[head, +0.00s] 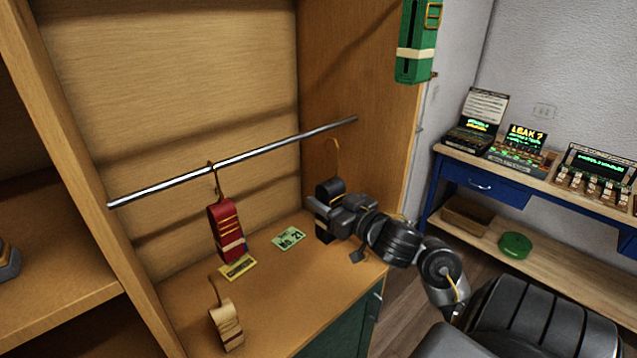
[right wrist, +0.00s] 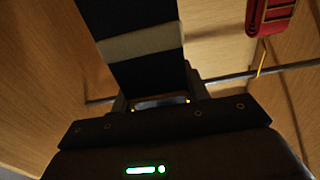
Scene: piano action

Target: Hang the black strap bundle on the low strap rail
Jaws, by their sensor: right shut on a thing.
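The black strap bundle (head: 329,190) has a brass wire hook (head: 333,148) at its top. My right gripper (head: 325,206) is shut on it and holds it upright near the cabinet's right wall. In the right wrist view the bundle's black strap (right wrist: 145,65) with a pale band fills the space between the fingers. The low strap rail (head: 260,152) is a thin metal bar across the cabinet. In the head view the hook's top shows just below the rail's right part, apart from it. The rail also shows in the right wrist view (right wrist: 290,68). My left gripper is not in view.
A red strap bundle (head: 226,228) hangs from the rail by its hook. A tan bundle (head: 227,325) stands on the cabinet floor, near a yellow card (head: 238,267) and a green card (head: 289,238). A green bundle (head: 411,60) is at the cabinet's outer right side.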

